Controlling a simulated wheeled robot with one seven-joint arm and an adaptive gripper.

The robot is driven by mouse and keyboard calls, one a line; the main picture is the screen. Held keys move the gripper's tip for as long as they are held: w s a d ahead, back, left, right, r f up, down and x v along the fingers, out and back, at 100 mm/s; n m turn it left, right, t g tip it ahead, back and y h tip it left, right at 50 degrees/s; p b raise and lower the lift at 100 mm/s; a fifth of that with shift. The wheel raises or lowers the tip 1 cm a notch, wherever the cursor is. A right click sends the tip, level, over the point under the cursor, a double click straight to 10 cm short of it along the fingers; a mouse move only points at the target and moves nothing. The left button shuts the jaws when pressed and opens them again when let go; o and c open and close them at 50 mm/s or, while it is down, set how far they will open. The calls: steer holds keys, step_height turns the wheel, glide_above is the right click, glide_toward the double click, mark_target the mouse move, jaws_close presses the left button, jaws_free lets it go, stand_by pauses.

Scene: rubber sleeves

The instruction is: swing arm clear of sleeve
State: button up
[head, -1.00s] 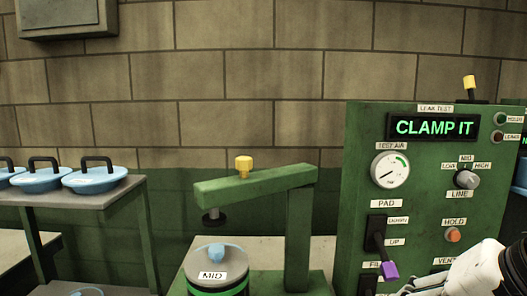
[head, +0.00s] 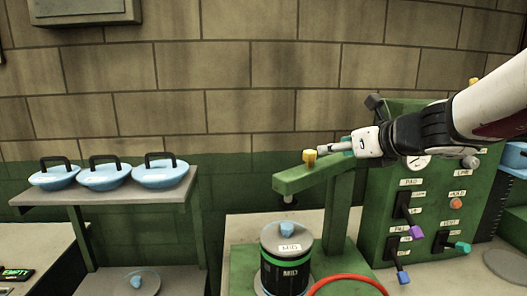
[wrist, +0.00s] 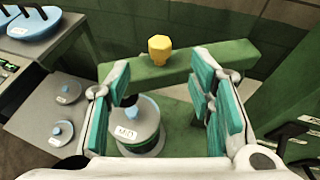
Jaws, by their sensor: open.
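The green swing arm (head: 322,174) reaches left from its post, and its free end is above the sleeve, as far as the head view shows. A yellow knob (head: 310,157) stands on top of it. The sleeve (head: 284,278), a dark cylinder with green bands and a MID label, stands upright below with a grey lid and blue knob (head: 287,230). My gripper (head: 334,149) is open and empty beside the yellow knob. In the wrist view the yellow knob (wrist: 159,48) appears between and beyond the teal fingertips, not gripped. The left finger partly hides the arm's underside.
The green control panel (head: 427,225) with levers stands right, partly behind my arm. A red hose (head: 345,279) curves beside the sleeve. A shelf (head: 110,196) with blue lidded pans is at left.

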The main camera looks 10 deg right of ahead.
mark_target(312, 152)
steer(key=b+x, duration=0.1)
steer(key=x, duration=1.1)
steer(key=shift+d, duration=0.1)
steer(key=shift+c, duration=0.5)
steer(key=shift+s, duration=0.1)
jaws_close()
